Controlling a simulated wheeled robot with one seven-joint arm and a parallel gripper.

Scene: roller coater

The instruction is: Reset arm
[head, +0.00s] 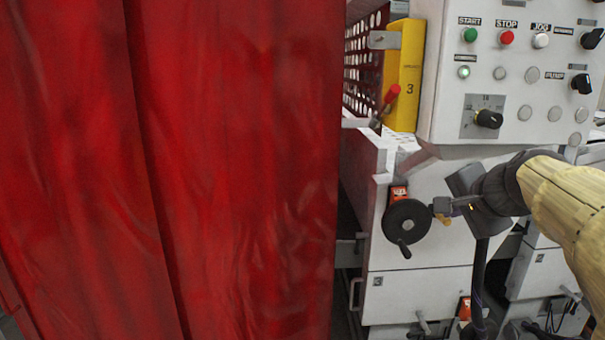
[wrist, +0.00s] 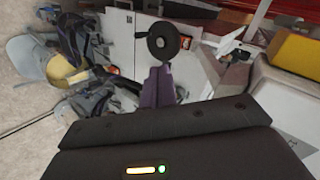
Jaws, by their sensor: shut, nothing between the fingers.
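My gripper (head: 442,206) is at the right of the head view, at the end of my arm in its yellowish sleeve. Its fingers are shut with nothing between them and point left towards the black handwheel (head: 407,222) on the white roller coater (head: 420,290). In the wrist view the closed fingers (wrist: 156,84) stand just below the handwheel (wrist: 164,41). I cannot tell for sure whether the fingertips touch the wheel; a small gap seems to show in the head view.
A red curtain (head: 230,170) fills the left half of the head view. The control panel (head: 520,70) with green and red buttons and black knobs hangs above my gripper. A yellow bracket (head: 406,75) and a red-handled lever (head: 389,98) stand left of the panel.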

